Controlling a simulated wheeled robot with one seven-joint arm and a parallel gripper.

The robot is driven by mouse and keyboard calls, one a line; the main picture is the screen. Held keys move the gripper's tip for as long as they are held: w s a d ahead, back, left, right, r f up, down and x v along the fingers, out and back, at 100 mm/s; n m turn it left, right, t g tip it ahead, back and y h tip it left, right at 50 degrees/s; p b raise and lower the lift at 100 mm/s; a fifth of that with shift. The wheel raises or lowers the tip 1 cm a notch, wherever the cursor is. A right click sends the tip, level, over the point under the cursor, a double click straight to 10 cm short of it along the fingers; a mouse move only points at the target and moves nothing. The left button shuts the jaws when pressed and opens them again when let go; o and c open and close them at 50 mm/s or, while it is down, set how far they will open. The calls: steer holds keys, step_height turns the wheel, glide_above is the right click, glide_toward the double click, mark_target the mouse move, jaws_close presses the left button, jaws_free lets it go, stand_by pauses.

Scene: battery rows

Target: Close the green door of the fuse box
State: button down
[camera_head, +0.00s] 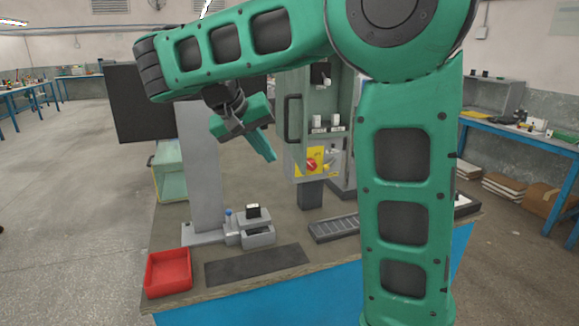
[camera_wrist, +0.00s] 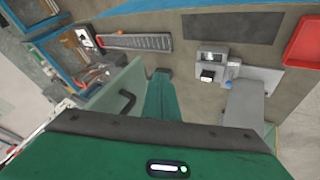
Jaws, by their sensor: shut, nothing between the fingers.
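The fuse box (camera_head: 342,103) is a pale grey-green cabinet standing on a post at the back of the workbench, partly hidden by my arm. Its pale green door (camera_head: 296,94) stands open at the left side, with a dark bar handle. In the wrist view the door (camera_wrist: 107,97) and its handle (camera_wrist: 127,104) lie just left of my fingers. My gripper (camera_head: 270,155) is shut and empty, pointing down in front of the door's left side. It also shows in the wrist view (camera_wrist: 160,76). I cannot tell whether it touches the door.
A yellow panel with a red knob (camera_head: 312,164) sits low on the box. On the workbench (camera_head: 185,213) are a red tray (camera_head: 168,272), a dark mat (camera_head: 257,264), a grey fixture (camera_head: 256,236) and a slotted rail (camera_head: 335,228). A black screen (camera_head: 135,105) stands left.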

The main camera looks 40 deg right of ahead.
steer(key=s+d+f, duration=0.1)
steer(key=d+f, duration=0.4)
steer(key=d, duration=0.2)
steer(key=shift+d, duration=0.1)
stand_by(0.4)
